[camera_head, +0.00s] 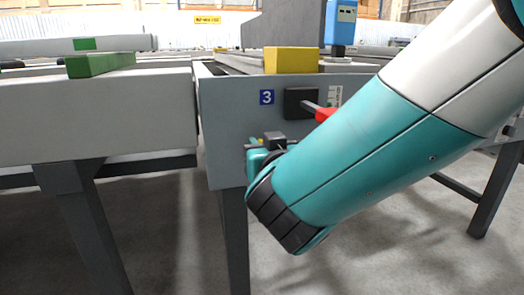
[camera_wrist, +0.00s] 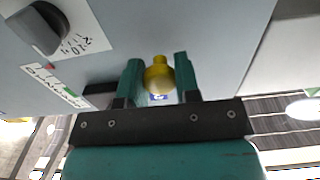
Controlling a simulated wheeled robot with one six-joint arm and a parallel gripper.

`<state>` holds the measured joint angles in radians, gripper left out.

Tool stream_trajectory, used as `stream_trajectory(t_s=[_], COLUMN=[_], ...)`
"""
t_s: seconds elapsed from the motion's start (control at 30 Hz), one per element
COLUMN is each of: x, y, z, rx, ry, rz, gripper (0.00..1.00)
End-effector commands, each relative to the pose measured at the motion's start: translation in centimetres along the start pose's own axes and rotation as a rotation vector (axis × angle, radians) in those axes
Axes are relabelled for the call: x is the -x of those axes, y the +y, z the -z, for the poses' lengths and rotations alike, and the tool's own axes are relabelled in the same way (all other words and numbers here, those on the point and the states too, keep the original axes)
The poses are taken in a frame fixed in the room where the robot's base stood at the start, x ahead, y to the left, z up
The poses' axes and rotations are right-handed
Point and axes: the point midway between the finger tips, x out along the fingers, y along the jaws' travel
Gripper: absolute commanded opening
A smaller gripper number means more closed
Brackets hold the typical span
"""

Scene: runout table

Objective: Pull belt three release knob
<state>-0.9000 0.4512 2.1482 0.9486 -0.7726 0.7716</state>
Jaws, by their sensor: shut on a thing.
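The yellow release knob (camera_wrist: 158,76) sticks out from the grey panel in the wrist view. My gripper (camera_wrist: 158,66) has its two teal fingers on either side of the knob and is shut on it. In the head view my gripper (camera_head: 266,150) is at the front panel (camera_head: 231,125) of the belt marked with a blue "3" sign (camera_head: 267,97), below that sign. The knob is hidden there behind my gripper and wrist.
A black box (camera_head: 300,101) with a red lever (camera_head: 324,113) is just above my gripper. A dark rotary switch (camera_wrist: 40,28) is on the panel in the wrist view. A yellow block (camera_head: 291,60) and a green block (camera_head: 100,65) lie on the conveyors. Table legs (camera_head: 235,240) stand below.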

Motion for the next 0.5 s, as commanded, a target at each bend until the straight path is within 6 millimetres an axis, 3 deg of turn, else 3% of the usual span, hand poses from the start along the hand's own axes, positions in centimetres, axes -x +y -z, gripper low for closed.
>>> stream_trajectory(t_s=[0.07,0.1,0.2,0.5], x=[0.15,0.16,0.14,0.26], y=[-0.03,-0.02,0.00,-0.08], z=[-0.06,-0.06,-0.07,-0.08], rx=[0.003,0.004,0.003,0.003], ry=[-0.004,-0.004,-0.004,-0.004], rz=[0.002,0.002,0.001,0.002], gripper=[0.00,0.37,0.57,0.57])
